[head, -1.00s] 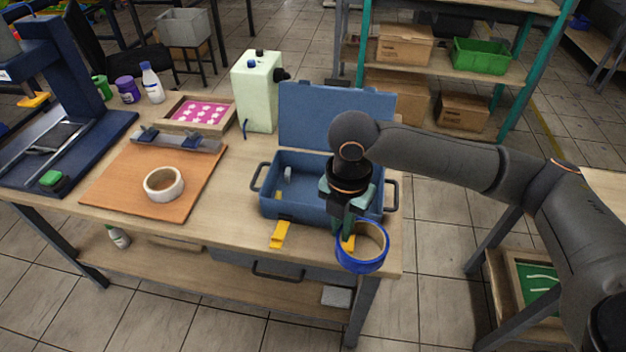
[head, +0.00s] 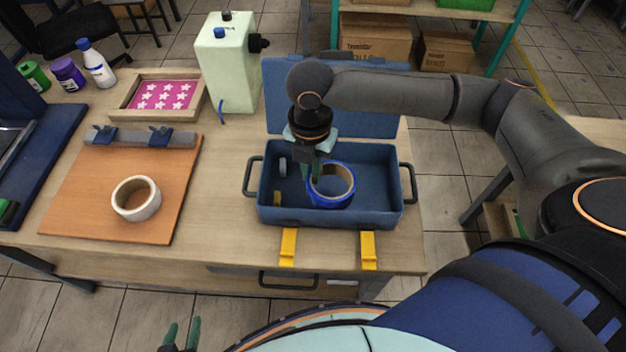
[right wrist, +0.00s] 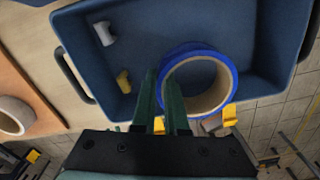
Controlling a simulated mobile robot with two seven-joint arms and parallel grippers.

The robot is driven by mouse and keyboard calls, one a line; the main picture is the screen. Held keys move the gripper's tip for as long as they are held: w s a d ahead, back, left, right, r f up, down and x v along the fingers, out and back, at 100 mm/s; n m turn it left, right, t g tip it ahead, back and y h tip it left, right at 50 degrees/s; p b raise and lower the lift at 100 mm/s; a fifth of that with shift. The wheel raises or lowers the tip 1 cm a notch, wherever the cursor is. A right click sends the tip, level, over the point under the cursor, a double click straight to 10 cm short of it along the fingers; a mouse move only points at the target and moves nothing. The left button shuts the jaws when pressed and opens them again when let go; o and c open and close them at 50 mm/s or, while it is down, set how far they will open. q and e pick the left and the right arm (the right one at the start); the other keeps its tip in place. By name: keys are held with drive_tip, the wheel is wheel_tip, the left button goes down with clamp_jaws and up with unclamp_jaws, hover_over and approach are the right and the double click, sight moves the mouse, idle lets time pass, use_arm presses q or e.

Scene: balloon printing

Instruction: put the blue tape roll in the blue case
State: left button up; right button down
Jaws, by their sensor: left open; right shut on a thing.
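The blue tape roll (head: 332,184) has a blue outer face and a tan core. The open blue case (head: 300,214) stands on the table with its lid (head: 385,105) raised at the back. My right gripper (head: 313,174) is shut on the left wall of the roll and holds it over the inside of the case. The right wrist view shows the fingers (right wrist: 165,95) on the rim of the roll (right wrist: 232,75), above the case floor (right wrist: 165,35). I cannot tell if the roll touches the floor. My left gripper (head: 181,335) is open and empty at the bottom edge.
Inside the case lie a small white item (right wrist: 104,33) and a yellow item (right wrist: 123,81). Two yellow latches (head: 288,246) hang at its front. Left are a white tape roll (head: 137,198) on an orange board (head: 75,205), a pink star tray (head: 165,97) and a pale green box (head: 232,70).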

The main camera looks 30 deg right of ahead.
drive_tip(key=shift+f+b, duration=0.3)
drive_tip(key=shift+f, duration=2.45)
drive_tip(key=c, duration=0.9)
unclamp_jaws()
drive_tip(key=shift+f, duration=0.15)
drive_tip(key=shift+c, duration=0.2)
wheel_tip(320, 180, up, 12)
drive_tip(key=shift+r+p, duration=0.2)
drive_tip(key=shift+p, duration=0.55)
